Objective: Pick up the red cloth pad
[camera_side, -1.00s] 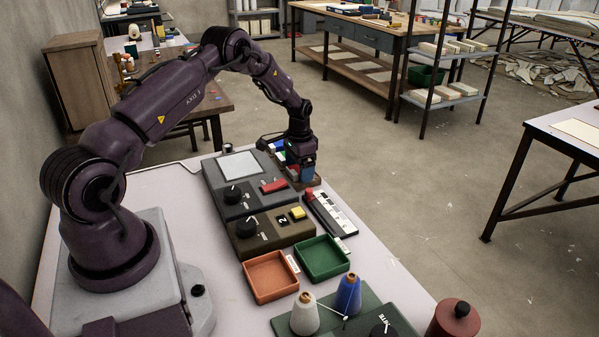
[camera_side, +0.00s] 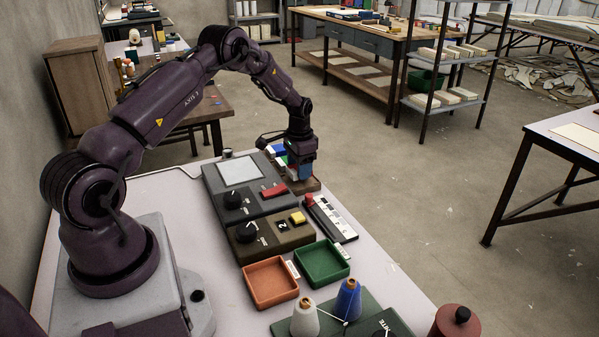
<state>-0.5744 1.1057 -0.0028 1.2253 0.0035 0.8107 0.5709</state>
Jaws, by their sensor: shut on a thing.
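My gripper (camera_side: 299,172) points down over a brown tray (camera_side: 313,186) at the far end of the light table. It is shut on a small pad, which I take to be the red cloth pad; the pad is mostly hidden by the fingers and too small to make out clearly. Small blue, white and green pads (camera_side: 277,150) show in the tray, left of and behind the gripper. I cannot tell how far the held pad is above the tray.
Dark control boxes with knobs and a red switch (camera_side: 273,190) stand in front of the tray. An orange tray (camera_side: 270,283), a green tray (camera_side: 322,263) and thread spools (camera_side: 348,300) are nearer.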

